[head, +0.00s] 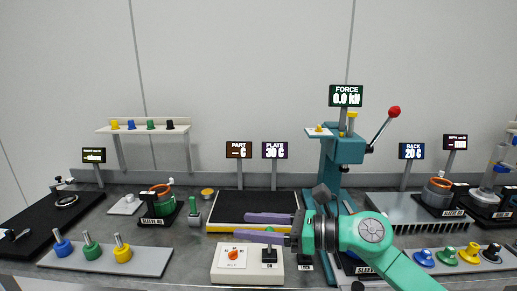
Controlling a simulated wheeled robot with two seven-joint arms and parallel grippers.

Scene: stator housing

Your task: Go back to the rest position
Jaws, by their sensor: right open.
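My right gripper (243,226) reaches in from the lower right on a teal arm and points left. Its two purple fingers are apart with nothing between them. In the picture they lie across the front of the black plate with the yellow edge (228,205) and above the white control box (225,265). I cannot tell whether they touch either. My left gripper is out of the picture.
A teal press (341,150) with a red-knobbed lever (394,112) stands behind my right arm; its display reads 0.0 kN. A ribbed grey plate (400,207) lies right. Colored-handled tools stand on a grey tray (150,264) at front left. A wall shelf (143,130) holds small colored parts.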

